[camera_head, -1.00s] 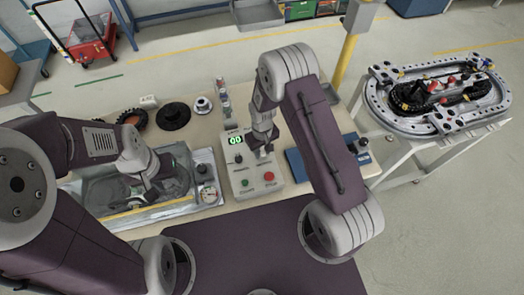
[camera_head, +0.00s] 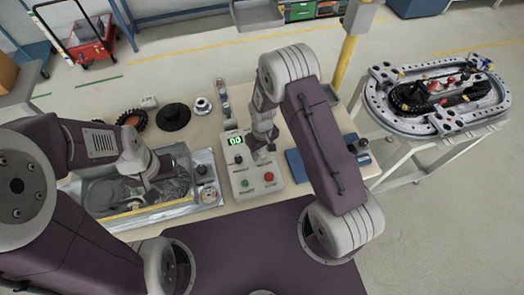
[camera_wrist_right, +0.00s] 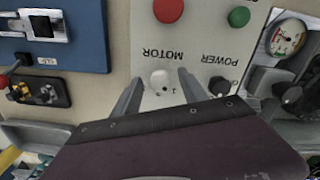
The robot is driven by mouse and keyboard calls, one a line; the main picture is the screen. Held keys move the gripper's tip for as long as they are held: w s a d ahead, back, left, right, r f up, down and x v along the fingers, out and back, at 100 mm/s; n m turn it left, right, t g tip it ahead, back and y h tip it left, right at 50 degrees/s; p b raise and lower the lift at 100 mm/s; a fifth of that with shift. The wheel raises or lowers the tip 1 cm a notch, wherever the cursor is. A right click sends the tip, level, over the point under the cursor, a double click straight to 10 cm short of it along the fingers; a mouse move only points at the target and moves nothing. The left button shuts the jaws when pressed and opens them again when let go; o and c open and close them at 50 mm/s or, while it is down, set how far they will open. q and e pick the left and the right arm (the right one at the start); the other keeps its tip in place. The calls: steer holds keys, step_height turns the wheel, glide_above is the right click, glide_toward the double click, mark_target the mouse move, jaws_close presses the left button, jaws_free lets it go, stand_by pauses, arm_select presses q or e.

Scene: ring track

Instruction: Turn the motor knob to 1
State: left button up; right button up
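The control panel (camera_head: 242,187) stands upright-facing on the table, with a green display (camera_head: 235,140) that reads 00. In the right wrist view the pale round motor knob (camera_wrist_right: 160,78) sits beside the upside-down MOTOR label, with a small 1 mark near it. My right gripper (camera_head: 263,156) is over the panel. In the wrist view its two fingers (camera_wrist_right: 161,77) stand on either side of the knob, with gaps showing, so it is open. The gripper hides the knob in the head view. My left gripper (camera_head: 150,190) is over the clear tray; its fingers are too small to read.
The panel also carries a green button (camera_wrist_right: 239,16), a red button (camera_wrist_right: 168,9) and a dark power knob (camera_wrist_right: 219,86). A gauge (camera_wrist_right: 287,38) is beside it. A blue block (camera_head: 299,165) lies to the right. The ring track (camera_head: 437,119) is on a separate stand.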

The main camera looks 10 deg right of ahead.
mark_target(263, 152)
steer(key=shift+r, duration=0.1)
step_height(263, 152, up, 9)
steer(key=b, duration=0.1)
steer(key=shift+b, duration=0.35)
steer(key=shift+d, duration=0.1)
